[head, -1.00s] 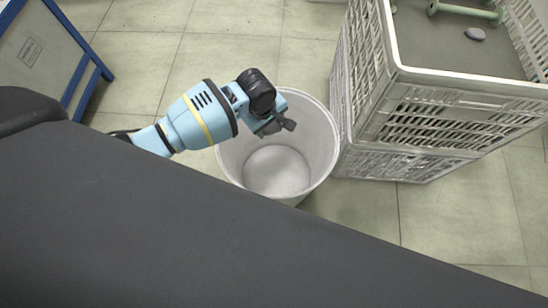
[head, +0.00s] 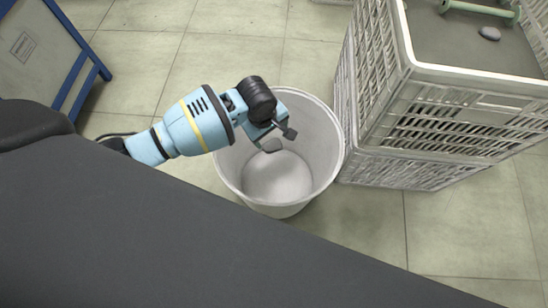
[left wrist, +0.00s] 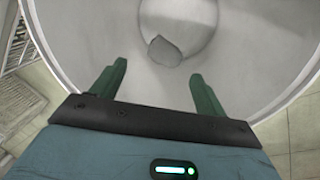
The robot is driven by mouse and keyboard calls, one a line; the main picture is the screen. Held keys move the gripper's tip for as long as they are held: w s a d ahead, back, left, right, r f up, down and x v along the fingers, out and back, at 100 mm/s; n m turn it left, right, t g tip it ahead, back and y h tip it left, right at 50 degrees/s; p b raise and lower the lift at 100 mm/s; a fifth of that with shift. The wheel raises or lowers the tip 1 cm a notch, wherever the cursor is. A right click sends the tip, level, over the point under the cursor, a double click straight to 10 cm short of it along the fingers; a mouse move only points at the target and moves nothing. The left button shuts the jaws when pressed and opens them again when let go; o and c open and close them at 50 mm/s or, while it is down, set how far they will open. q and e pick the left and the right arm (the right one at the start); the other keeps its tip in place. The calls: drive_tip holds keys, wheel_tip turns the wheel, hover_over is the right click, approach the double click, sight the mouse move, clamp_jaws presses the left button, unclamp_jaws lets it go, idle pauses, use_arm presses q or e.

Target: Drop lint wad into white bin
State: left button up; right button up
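The white bin (head: 225,165) stands on the floor left of the crates, and its rim and inner wall also fill much of the left wrist view (left wrist: 75,45). My left gripper (head: 279,141) is over the bin's mouth, pointing down into it. In the left wrist view its two dark green fingers (left wrist: 158,72) are spread apart with nothing between them. The grey lint wad (left wrist: 164,51) shows beyond the fingertips, against the bin's inside. In the head view it is a small dark grey lump (head: 271,146) just below the gripper. I cannot tell whether it is falling or resting. My right gripper is not in view.
Stacked grey crates (head: 440,150) stand close on the bin's right. A green spool-like piece (head: 480,10) and another grey lump (head: 490,33) lie on top. A blue-framed panel (head: 50,60) is at the upper left. A dark surface (head: 150,240) fills the lower left foreground.

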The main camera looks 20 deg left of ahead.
use_arm(q)
drive_tip(key=shift+o, duration=0.6)
wheel_tip(320, 180, up, 8)
drive_tip(key=s+p, duration=0.1)
drive_tip(key=p, duration=0.2)
drive_tip(key=shift+a+f+p, duration=0.2)
drive_tip(key=shift+a+p, duration=0.1)
drive_tip(key=shift+a, duration=0.1)
drive_tip(key=shift+s, duration=0.15)
